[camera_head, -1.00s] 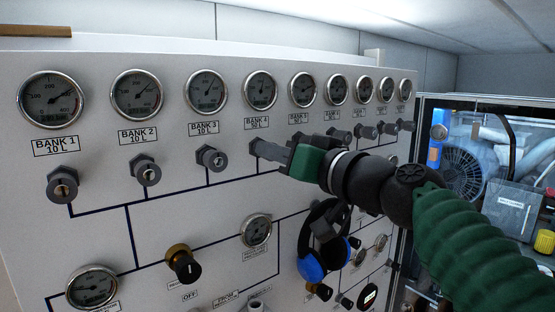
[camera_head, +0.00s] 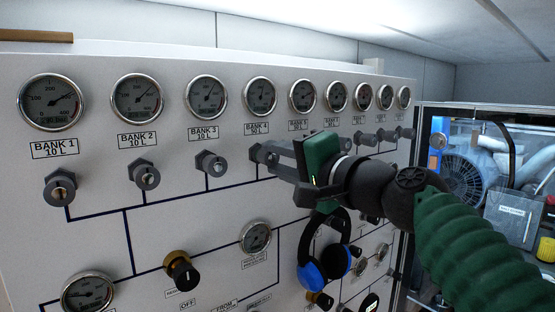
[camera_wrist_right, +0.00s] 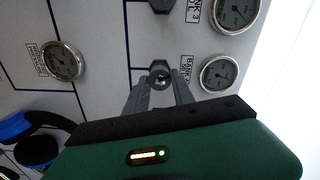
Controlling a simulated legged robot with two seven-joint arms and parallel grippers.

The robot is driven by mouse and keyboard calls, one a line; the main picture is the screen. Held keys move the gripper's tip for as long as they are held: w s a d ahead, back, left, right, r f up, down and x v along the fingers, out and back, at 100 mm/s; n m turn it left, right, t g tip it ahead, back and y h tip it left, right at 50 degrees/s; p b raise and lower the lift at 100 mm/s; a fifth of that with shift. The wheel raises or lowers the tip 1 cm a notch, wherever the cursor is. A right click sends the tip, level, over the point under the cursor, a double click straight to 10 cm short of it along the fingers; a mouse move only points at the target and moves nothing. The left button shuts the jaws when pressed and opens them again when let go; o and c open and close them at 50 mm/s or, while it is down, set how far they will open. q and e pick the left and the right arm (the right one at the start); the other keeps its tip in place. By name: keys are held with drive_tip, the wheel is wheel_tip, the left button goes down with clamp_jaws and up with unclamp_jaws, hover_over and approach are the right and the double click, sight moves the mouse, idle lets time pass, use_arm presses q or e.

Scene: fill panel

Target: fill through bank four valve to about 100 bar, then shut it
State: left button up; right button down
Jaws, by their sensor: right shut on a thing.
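The bank four valve (camera_head: 257,154) is a dark grey knob on the white panel, below the BANK 4 gauge (camera_head: 260,95). My right gripper (camera_head: 268,156) is shut on this valve, its grey fingers reaching in from the right. In the right wrist view the valve (camera_wrist_right: 161,72) shows between the two fingertips, beside its gauge (camera_wrist_right: 220,74). The green gripper body stands upright. Lower on the panel are a gauge at the bottom left (camera_head: 87,292) and another in the middle (camera_head: 255,238). Their needle readings are too small to tell. My left gripper is not in view.
Other bank valves stand in the same row, with the bank three valve (camera_head: 211,163) close on the left. A brass-collared black knob (camera_head: 182,271) is below. Blue and black ear defenders (camera_head: 310,275) hang under my right gripper. A glass-fronted compressor cabinet (camera_head: 462,165) is at the right.

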drive_tip(key=m, duration=0.5)
drive_tip(key=shift+f+p, duration=0.15)
drive_tip(key=shift+p, duration=0.15)
drive_tip(key=shift+m, duration=0.3)
drive_tip(key=shift+f, duration=0.1)
drive_tip(key=c, duration=1.3)
unclamp_jaws()
drive_tip(key=shift+c, duration=0.2)
drive_tip(key=shift+o, duration=1.1)
drive_tip(key=shift+w, duration=0.1)
drive_tip(key=shift+o, duration=0.2)
drive_tip(key=shift+w, duration=0.15)
